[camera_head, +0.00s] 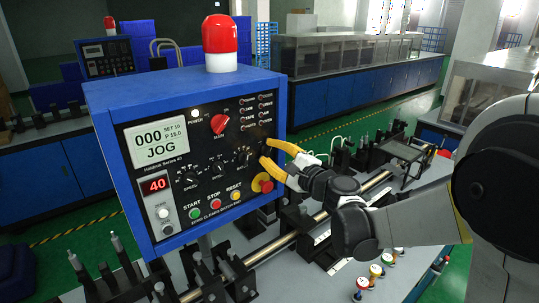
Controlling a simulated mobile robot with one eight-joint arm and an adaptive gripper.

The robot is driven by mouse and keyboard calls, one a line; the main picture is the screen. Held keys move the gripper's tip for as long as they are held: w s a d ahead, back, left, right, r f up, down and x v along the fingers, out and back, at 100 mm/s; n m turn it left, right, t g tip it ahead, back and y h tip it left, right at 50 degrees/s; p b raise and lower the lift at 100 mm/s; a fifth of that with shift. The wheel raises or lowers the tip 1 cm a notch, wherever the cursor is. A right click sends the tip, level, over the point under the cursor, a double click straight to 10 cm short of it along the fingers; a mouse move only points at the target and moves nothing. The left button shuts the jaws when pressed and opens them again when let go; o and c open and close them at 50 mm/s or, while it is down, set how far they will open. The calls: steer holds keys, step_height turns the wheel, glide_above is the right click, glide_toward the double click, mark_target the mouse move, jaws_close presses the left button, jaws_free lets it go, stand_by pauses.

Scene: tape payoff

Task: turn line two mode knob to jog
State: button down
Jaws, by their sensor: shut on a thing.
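A blue control box (183,98) stands in front of me with a black front panel. Its screen (157,143) reads "000" and "JOG". A row of black knobs crosses the panel's middle, including a left one (190,180), a middle one (218,170) and one farther right (243,155). My gripper (264,153), with yellow fingers, is at the panel's right edge, shut on a dark knob at the right end of the row. The fingers mostly hide that knob and its pointer. I cannot read its label or a line number on the box.
A red main switch (219,124) sits above the knobs. A red stop button on a yellow base (266,184) lies just below my fingers. A red and white lamp (220,44) tops the box. A second control box (106,58) stands behind left.

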steer(key=shift+m, duration=0.4)
steer(key=c, duration=1)
jaws_free()
steer(key=shift+c, duration=0.2)
steer(key=v, duration=1.2)
